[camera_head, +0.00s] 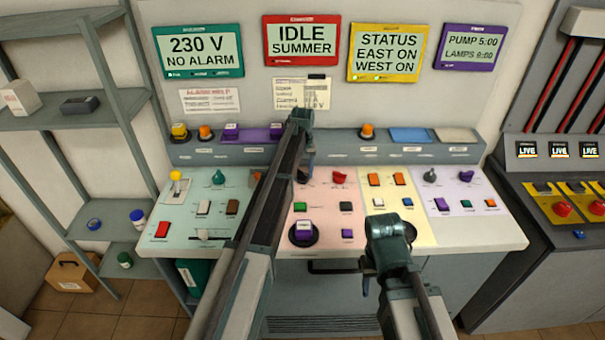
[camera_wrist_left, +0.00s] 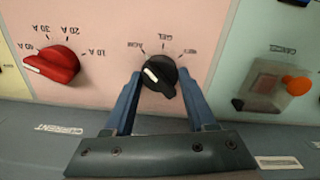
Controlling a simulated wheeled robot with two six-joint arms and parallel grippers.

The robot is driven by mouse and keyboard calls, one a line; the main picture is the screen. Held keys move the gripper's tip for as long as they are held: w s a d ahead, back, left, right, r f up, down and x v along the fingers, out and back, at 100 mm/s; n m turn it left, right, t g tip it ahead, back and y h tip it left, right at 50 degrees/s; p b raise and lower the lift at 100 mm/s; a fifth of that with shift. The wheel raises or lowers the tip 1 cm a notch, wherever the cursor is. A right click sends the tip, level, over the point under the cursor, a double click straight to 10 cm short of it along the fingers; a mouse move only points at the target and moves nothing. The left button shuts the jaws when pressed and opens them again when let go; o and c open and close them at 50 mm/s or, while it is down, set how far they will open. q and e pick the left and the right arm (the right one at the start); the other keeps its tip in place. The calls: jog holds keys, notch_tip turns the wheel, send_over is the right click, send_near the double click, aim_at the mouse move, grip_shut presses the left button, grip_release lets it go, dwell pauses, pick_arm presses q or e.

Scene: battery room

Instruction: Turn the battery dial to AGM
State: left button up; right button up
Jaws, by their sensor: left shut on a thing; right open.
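The battery dial (camera_wrist_left: 160,75) is a black knob with a white pointer mark on the pink panel. In the left wrist view the picture is upside down, with small labels around the dial; the left one seems to read AGM and the top one GEL. The white mark points left and slightly up, roughly toward the AGM side. My left gripper (camera_wrist_left: 158,100) has its blue fingers on either side of the dial and is shut on it. In the head view my left gripper (camera_head: 305,165) partly covers the dial. My right gripper (camera_head: 368,272) is open, at the console's front edge.
A red current knob (camera_wrist_left: 52,64) sits beside the dial, and a covered switch (camera_wrist_left: 268,85) is on the neighbouring green panel. The console (camera_head: 470,245) carries several other buttons and knobs. A shelf (camera_head: 75,115) stands at the left.

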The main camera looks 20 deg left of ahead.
aim_at(303, 173)
pick_arm(q)
jog(key=o, duration=1.4)
jog(key=shift+c, duration=0.2)
jog(key=shift+r, duration=0.1)
notch_tip(303, 173, up, 14)
jog(key=p, duration=1.3)
jog(key=shift+p, duration=0.4)
jog(key=shift+f, duration=0.2)
